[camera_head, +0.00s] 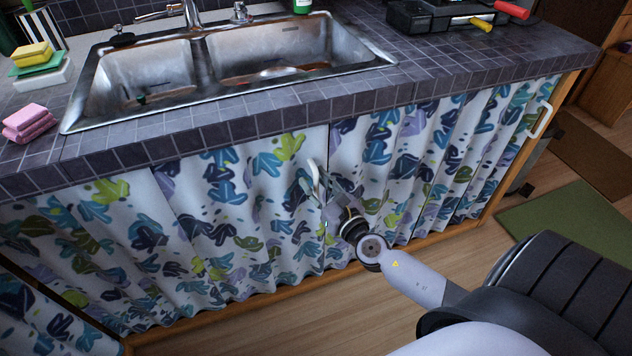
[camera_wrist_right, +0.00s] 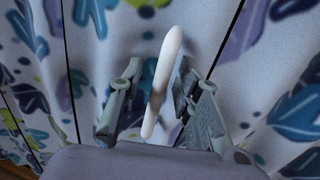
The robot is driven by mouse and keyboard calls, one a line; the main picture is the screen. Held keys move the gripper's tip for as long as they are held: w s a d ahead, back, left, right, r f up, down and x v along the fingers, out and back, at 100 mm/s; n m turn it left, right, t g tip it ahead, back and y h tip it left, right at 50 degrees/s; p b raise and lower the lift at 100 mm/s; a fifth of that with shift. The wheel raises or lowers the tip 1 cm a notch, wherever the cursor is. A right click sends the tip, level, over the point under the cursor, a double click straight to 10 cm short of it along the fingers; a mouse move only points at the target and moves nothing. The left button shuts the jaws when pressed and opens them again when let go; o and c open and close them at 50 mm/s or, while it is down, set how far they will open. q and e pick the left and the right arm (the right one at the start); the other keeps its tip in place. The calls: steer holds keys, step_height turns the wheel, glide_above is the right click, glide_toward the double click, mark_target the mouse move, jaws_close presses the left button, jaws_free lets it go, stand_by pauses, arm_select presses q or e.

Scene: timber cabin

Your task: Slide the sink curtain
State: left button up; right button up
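The sink curtain hangs under the counter in a white, blue and green leaf print. Its left part (camera_head: 230,200) and right part (camera_head: 440,150) meet at a seam near the middle. A white handle (camera_head: 313,174) sits on the left part close to the seam. My right gripper (camera_head: 314,186) is at this handle. In the right wrist view the white handle (camera_wrist_right: 163,80) stands between the two fingers of my right gripper (camera_wrist_right: 157,98). The fingers are apart, with a gap on the left side of the handle; the right finger is close to it. My left gripper is not in view.
A second white handle (camera_head: 541,121) is at the curtain's far right edge. Above are a tiled counter (camera_head: 240,128), a double steel sink (camera_head: 145,80), sponges (camera_head: 30,120) and a dark toolbox (camera_head: 430,15). The wooden floor (camera_head: 370,300) in front is clear; a green mat (camera_head: 570,220) lies right.

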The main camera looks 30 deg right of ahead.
jaws_close()
stand_by(0.8)
